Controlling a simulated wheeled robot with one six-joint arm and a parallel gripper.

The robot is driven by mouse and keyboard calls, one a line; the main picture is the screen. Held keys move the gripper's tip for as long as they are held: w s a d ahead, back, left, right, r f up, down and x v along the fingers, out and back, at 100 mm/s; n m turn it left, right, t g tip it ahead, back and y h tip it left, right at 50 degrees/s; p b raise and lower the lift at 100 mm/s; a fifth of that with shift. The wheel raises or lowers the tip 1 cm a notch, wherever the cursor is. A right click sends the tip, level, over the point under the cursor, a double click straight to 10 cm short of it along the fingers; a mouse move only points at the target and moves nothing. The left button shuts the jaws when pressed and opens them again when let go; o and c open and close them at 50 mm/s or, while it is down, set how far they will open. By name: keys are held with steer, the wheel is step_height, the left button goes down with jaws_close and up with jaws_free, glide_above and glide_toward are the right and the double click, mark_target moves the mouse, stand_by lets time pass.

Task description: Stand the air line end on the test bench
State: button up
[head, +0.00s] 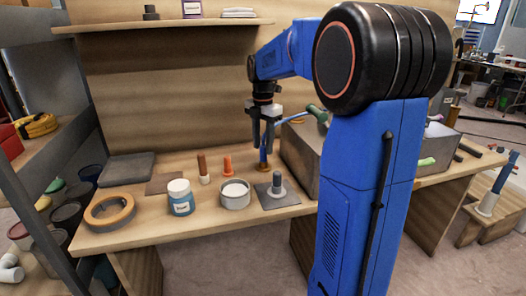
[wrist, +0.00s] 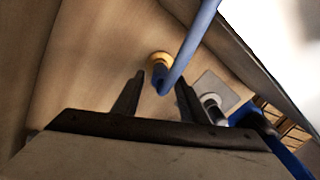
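The air line end (head: 263,157) is a blue upright piece with a brass-coloured foot on the wooden test bench (head: 150,232), below my gripper (head: 264,146). Its blue hose bends away to the right towards a grey box. In the wrist view the blue line (wrist: 192,45) comes down from the top right and bends between my fingers, with the brass foot (wrist: 160,58) beyond. My gripper (wrist: 160,78) is open, with gaps visible on both sides of the line. The line end looks upright; the foot's contact with the bench looks likely.
A grey plate with a grey peg (head: 278,192) and a white-filled pot (head: 235,194) stand in front. An orange tube (head: 228,165), brown tube (head: 203,168), labelled jar (head: 180,197) and tape roll (head: 110,211) are leftward. The grey box (head: 300,155) is close on the right.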

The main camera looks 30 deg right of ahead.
mark_target(263, 147)
step_height(263, 147, up, 9)
steer(key=shift+f, duration=0.15)
steer(key=shift+s+a, duration=0.3)
steer(key=s+a+f+m+t, duration=0.1)
steer(key=s+a+f+m, duration=0.3)
steer(key=s+m, duration=0.3)
steer(key=s+a+f+m+t, duration=0.2)
steer(key=s+a+f+m, duration=0.3)
steer(key=s, duration=0.8)
steer(key=s+a+f+m+t, duration=0.1)
steer(key=s+a+f+m, duration=0.4)
steer(key=s+m, duration=0.3)
steer(key=shift+s+a+f+m+t, duration=0.35)
steer(key=shift+s+f, duration=0.3)
steer(key=shift+s, duration=0.25)
steer(key=shift+d, duration=0.1)
